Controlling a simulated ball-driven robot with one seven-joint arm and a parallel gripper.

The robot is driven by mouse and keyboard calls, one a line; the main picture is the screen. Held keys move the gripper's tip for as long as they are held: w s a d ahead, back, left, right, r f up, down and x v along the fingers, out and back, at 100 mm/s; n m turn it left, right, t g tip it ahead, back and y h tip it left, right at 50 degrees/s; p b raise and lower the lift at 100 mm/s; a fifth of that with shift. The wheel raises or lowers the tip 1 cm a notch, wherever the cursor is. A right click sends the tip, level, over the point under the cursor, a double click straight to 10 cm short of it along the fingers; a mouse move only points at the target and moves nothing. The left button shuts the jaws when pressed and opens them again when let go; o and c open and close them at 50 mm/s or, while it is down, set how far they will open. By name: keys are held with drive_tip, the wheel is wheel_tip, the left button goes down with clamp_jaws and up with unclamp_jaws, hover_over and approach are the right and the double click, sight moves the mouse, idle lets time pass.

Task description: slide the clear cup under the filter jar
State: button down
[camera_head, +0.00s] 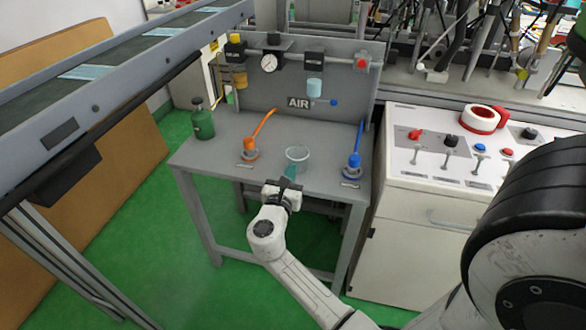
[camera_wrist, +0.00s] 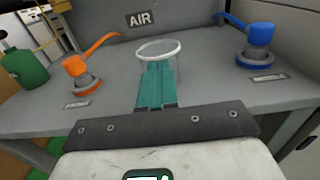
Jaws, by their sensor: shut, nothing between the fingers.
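The clear cup (camera_head: 298,155) stands upright on the grey bench near its front middle. In the wrist view its white rim (camera_wrist: 172,46) shows above my fingers, which hide much of its front. My gripper (camera_head: 290,175) is shut and empty, its teal fingers (camera_wrist: 157,84) together at the cup's near side; I cannot tell whether they touch it. On the back panel hang two jars: an amber jar (camera_head: 240,81) at left and a pale blue jar (camera_head: 314,88) right of the gauge. Their labels are too small to read, so I cannot tell which is the filter jar.
A pump with an orange lever (camera_head: 250,150) stands left of the cup, and one with a blue lever (camera_head: 352,165) stands right. A green bottle (camera_head: 202,120) is at the back left. A small blue-handled valve (camera_head: 333,102) sits below the blue jar. Bench space behind the cup looks clear.

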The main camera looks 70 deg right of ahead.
drive_tip(key=shift+d, duration=1.25)
drive_tip(key=shift+w+d, duration=0.1)
drive_tip(key=d+b, duration=0.1)
drive_tip(key=d, duration=0.3)
drive_tip(key=d+b, duration=0.1)
drive_tip(key=d, duration=0.4)
drive_tip(key=w+d+b, duration=0.1)
drive_tip(key=d, duration=0.3)
drive_tip(key=shift+d+b, duration=0.3)
drive_tip(key=shift+b, duration=0.05)
